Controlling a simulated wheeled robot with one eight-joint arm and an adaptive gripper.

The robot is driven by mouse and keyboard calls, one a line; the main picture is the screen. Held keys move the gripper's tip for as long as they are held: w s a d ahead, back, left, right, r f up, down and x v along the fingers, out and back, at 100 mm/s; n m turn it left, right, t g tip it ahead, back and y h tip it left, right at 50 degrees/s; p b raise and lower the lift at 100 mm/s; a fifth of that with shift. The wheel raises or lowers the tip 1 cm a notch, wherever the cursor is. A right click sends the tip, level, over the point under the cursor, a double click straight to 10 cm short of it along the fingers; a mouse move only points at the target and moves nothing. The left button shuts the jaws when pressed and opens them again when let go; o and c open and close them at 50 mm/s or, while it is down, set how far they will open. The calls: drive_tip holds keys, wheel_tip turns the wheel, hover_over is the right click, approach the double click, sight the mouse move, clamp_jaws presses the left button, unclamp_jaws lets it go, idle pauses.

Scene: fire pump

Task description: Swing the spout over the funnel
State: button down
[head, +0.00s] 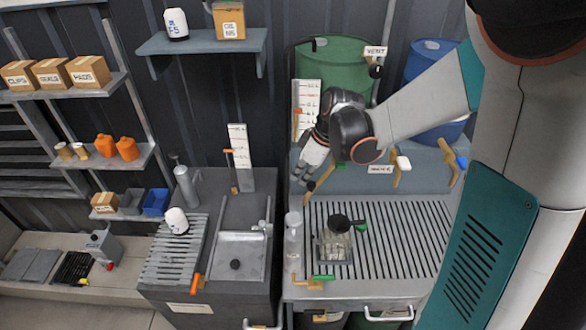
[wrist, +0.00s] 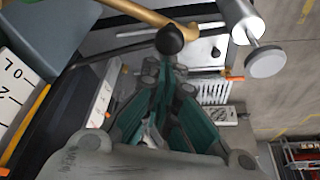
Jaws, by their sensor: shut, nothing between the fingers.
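A brass tube or lever ending in a black ball, which may be the spout (head: 322,178), sticks out from the grey-blue panel above the slatted drain tray. In the wrist view the brass tube (wrist: 133,11) ends in the ball just beyond my fingertips. My gripper (head: 308,172) is shut and empty close to this ball; I cannot tell whether they touch. It also shows in the wrist view (wrist: 165,75). A dark funnel-like top (head: 340,222) sits on a clear square container (head: 335,250) on the tray, below and right of my gripper.
A clear bottle (head: 293,238) stands left of the container. The sink (head: 240,250) lies further left, beside a white scale board (head: 240,155). Other brass levers (head: 446,150) line the panel at right. The tray's right side (head: 410,240) is bare.

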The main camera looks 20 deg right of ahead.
drive_tip(key=s+d+n+g+b, duration=0.1)
drive_tip(key=s+d+n, duration=0.2)
drive_tip(key=s+d, duration=0.3)
drive_tip(key=shift+s+d+n+y, duration=0.15)
drive_tip(key=shift+s+n+y, duration=0.05)
drive_tip(key=shift+n+y, duration=0.2)
idle(0.4)
